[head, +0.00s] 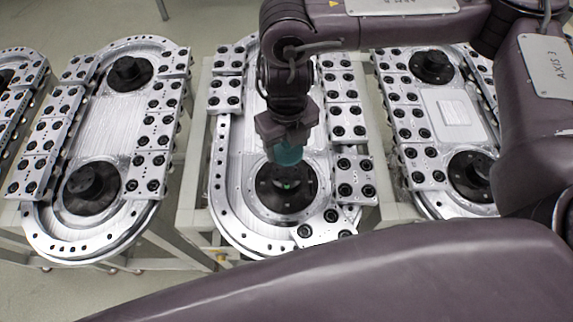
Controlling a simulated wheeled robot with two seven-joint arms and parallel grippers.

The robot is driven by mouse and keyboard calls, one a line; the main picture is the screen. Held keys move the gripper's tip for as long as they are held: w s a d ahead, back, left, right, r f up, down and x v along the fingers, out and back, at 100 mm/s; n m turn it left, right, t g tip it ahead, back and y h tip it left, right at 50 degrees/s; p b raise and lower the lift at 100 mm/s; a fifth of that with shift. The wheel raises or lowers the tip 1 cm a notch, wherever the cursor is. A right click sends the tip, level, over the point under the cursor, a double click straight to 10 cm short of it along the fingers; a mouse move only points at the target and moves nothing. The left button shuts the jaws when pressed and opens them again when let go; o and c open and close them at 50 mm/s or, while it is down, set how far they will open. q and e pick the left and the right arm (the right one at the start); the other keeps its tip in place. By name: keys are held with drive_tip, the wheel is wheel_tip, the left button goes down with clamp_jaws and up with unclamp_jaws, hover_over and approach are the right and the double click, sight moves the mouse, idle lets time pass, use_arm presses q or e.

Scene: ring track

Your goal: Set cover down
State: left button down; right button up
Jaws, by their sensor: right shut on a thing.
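My right gripper (286,143) points down above the front end of the middle ring track (219,190). It is shut on a teal piece (288,155), which I take to be the cover; its shape is mostly hidden by the gripper. Just below it in the picture is a round black disc (268,203) set in the track's front end, with a small pale-green spot at its centre. The held piece appears to be above the disc; I cannot tell the exact gap. My left gripper is not in view.
Similar ring tracks stand to the left (65,237) and right (451,128), with black hubs. Bolted silver blocks (355,178) line the middle track's right side. My own arm links cover the right side and bottom of the view. Pale floor (215,22) shows behind.

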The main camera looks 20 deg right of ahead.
hover_over(287, 175)
wheel_tip(287, 175, down, 7)
drive_tip(key=shift+r, duration=0.1)
drive_tip(key=shift+f, duration=0.3)
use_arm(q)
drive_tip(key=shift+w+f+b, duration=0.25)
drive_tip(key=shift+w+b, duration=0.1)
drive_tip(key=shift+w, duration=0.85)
use_arm(e)
drive_tip(key=shift+f, duration=1.85)
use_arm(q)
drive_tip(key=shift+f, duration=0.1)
use_arm(e)
drive_tip(key=shift+f, duration=0.2)
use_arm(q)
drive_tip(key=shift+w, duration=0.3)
use_arm(e)
drive_tip(key=o, duration=1)
drive_tip(key=shift+c, duration=0.2)
drive_tip(key=shift+r, duration=0.15)
